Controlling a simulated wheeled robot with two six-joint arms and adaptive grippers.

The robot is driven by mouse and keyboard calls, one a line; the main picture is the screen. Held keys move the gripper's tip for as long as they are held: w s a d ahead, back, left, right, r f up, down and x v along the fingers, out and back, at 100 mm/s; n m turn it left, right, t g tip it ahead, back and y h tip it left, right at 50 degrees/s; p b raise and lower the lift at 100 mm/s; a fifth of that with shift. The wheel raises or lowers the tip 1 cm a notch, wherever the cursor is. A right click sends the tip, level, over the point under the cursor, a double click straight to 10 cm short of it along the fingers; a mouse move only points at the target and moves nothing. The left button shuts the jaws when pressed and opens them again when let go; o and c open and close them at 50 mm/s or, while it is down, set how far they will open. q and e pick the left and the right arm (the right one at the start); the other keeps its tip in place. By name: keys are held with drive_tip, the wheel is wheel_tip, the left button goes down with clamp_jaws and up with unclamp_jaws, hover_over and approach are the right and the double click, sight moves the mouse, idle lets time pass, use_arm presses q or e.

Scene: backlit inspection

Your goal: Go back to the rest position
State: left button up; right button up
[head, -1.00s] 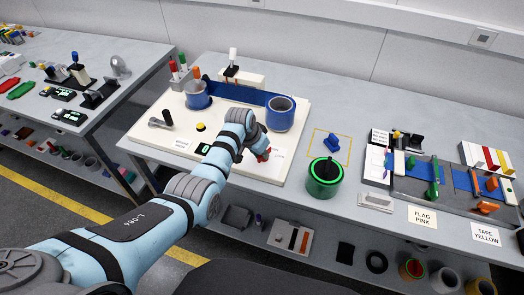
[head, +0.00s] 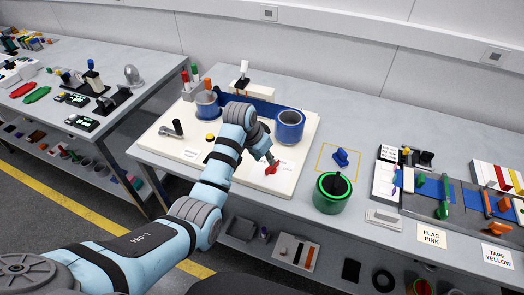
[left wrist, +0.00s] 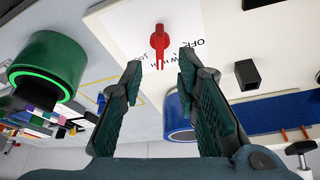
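My left gripper (head: 268,157) hangs over the front right of the cream board (head: 235,172) on the bench. In the left wrist view my left gripper (left wrist: 160,75) has its two fingers apart with nothing between them. A red rotary knob (left wrist: 159,41) on a white label marked OFF lies just beyond the fingertips, apart from them in that view. The knob also shows below the fingertips in the head view (head: 271,169). My right gripper is not in view.
A green-ringed canister (head: 333,192) and a blue part (head: 341,157) stand to the right. A second bench (head: 120,110) is at left.

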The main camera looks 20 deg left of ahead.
use_arm(q)
drive_tip(key=v, duration=0.4)
drive_tip(key=shift+s+r, duration=0.1)
drive_tip(key=shift+r, duration=0.15)
